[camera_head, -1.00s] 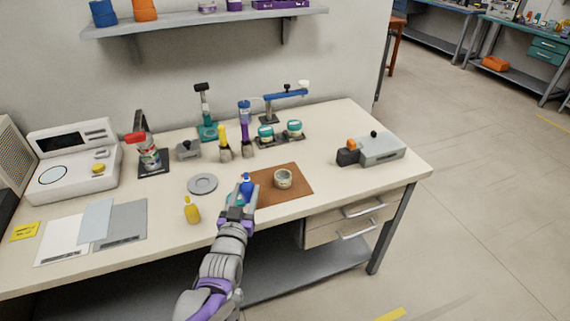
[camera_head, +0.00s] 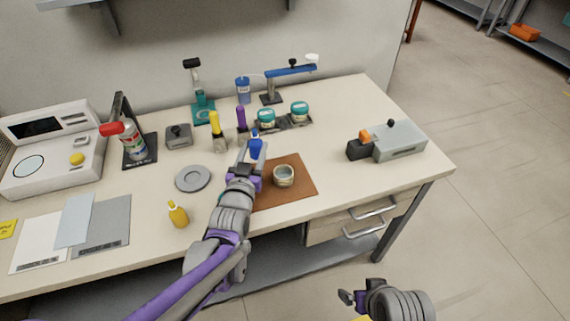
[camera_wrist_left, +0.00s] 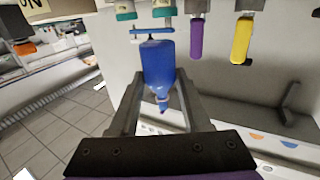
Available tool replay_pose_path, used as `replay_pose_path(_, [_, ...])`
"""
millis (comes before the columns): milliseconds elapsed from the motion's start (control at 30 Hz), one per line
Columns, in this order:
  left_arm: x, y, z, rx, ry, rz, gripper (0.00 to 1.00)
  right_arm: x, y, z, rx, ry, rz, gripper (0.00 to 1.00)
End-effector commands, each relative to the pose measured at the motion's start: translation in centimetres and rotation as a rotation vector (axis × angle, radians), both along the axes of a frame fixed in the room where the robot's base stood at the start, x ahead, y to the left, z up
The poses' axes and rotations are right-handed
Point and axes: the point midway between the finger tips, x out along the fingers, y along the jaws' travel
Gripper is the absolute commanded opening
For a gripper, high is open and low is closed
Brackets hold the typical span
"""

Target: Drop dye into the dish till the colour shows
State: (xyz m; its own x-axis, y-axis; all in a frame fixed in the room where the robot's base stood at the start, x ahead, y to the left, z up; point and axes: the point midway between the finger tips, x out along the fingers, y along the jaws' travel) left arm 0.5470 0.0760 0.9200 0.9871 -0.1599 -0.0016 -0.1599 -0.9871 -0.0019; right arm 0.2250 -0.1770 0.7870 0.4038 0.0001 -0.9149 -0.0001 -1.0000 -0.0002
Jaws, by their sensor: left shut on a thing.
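A small pale dish (camera_head: 284,176) sits on a brown mat (camera_head: 298,194) near the table's front. My left gripper (camera_head: 250,155) is shut on a blue dropper bottle (camera_head: 256,148), just left of the dish and slightly behind it. In the left wrist view, which looks upside down, the bottle (camera_wrist_left: 158,65) is between the two fingers. Its nozzle points up in the room, so the bottle is upright. The dish's contents are too small to make out. My right gripper (camera_head: 360,293) is low at the bottom right, off the table; it looks open and empty.
A yellow bottle (camera_head: 178,214) and a grey disc (camera_head: 193,178) are left of my left arm. Teal-lidded jars (camera_head: 299,111), a purple-handled tool (camera_head: 241,117) and a yellow-handled one (camera_head: 214,123) stand behind. A grey device (camera_head: 398,141) is at the right.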

Motion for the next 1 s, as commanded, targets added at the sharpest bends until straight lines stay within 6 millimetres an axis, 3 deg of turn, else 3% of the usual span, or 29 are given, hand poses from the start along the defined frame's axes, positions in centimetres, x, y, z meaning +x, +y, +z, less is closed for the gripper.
replay_pose_path(467, [-0.1, -0.1, 0.0, 0.020, -0.008, -0.001, 0.00, 0.0, 0.0, 0.0, 0.000, 0.000, 0.000, 1.00])
replay_pose_path(1000, [-0.5, -1.3, 0.0, 0.246, -0.101, -0.002, 0.00, 0.0, 0.0, -0.5, 0.000, 0.002, 0.000, 1.00])
